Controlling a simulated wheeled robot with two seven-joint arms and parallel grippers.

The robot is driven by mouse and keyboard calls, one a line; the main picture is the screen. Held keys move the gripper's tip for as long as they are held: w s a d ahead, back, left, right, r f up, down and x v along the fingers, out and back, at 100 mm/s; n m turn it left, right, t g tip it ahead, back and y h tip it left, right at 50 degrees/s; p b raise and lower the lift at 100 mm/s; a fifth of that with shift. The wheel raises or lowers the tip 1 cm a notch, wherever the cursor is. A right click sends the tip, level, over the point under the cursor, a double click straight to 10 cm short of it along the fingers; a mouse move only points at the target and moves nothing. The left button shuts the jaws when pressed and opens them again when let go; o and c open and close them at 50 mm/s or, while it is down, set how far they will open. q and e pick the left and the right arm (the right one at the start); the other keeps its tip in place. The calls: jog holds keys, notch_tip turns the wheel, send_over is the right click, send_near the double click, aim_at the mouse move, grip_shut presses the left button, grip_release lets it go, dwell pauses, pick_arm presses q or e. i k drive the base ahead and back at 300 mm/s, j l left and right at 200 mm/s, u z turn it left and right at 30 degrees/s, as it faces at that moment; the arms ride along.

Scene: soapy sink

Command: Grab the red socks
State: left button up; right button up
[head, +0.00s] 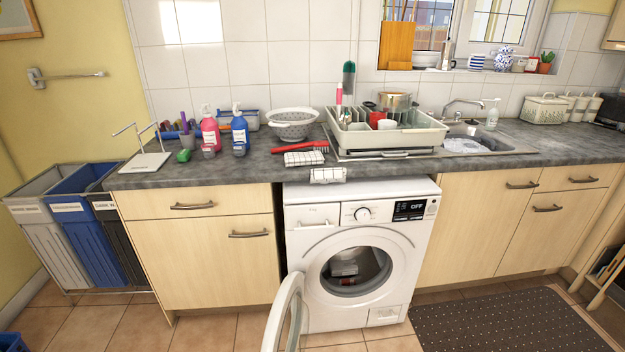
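A white washing machine (408,259) stands under the counter with its round door (284,312) swung open to the left. Inside its drum lies a small grey-white item (344,268). Below it is a small dark item with some red (347,281), too small to tell whether it is socks. No red socks can be clearly made out elsewhere. Neither of my grippers is in view.
The open door sticks out in front of the machine's left side. A checked cloth (328,175) hangs at the counter edge above it. A red brush-like item (300,147) lies on the counter. A dark mat (497,322) covers the floor at right. Bins (84,235) stand at left.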

aim_at(346, 281)
jog(key=i+j+z, duration=0.2)
jog(key=j+z, duration=0.2)
jog(key=j, duration=0.4)
jog(key=i+j+z, duration=0.1)
jog(key=j+z, duration=0.3)
jog(key=j, duration=0.4)
jog(key=j+z, duration=0.4)
jog(key=j, duration=0.4)
